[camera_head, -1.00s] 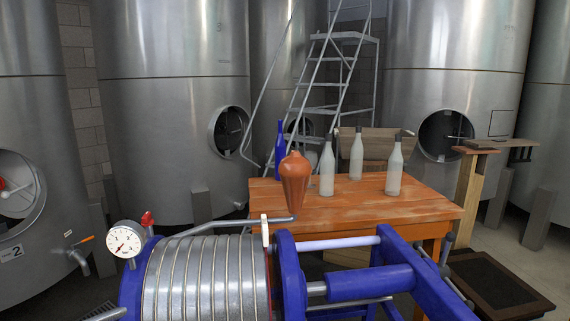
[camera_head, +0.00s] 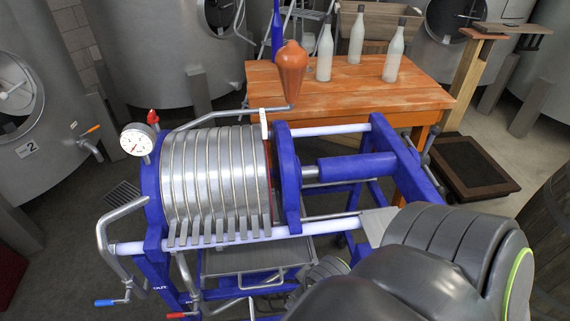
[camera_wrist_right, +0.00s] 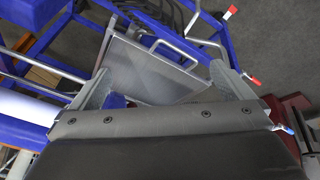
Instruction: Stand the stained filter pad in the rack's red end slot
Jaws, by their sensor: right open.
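The rack appears to be the row of grey ribbed plates (camera_head: 205,180) in a blue press frame. A thin red strip (camera_head: 268,172) shows at the right end of the row, beside the blue pressing plate (camera_head: 286,178). I cannot make out a stained filter pad in either view. My right gripper (camera_wrist_right: 165,92) is open in the right wrist view, its two grey fingers apart with no object visible between them. A grey metal tray (camera_wrist_right: 140,68) shows beyond the fingers. My right arm comes in at the lower right of the head view. My left gripper is not in view.
A pressure gauge (camera_head: 137,141) and valve pipes are at the press's left. A dark framed mat (camera_head: 470,165) lies on the floor at right.

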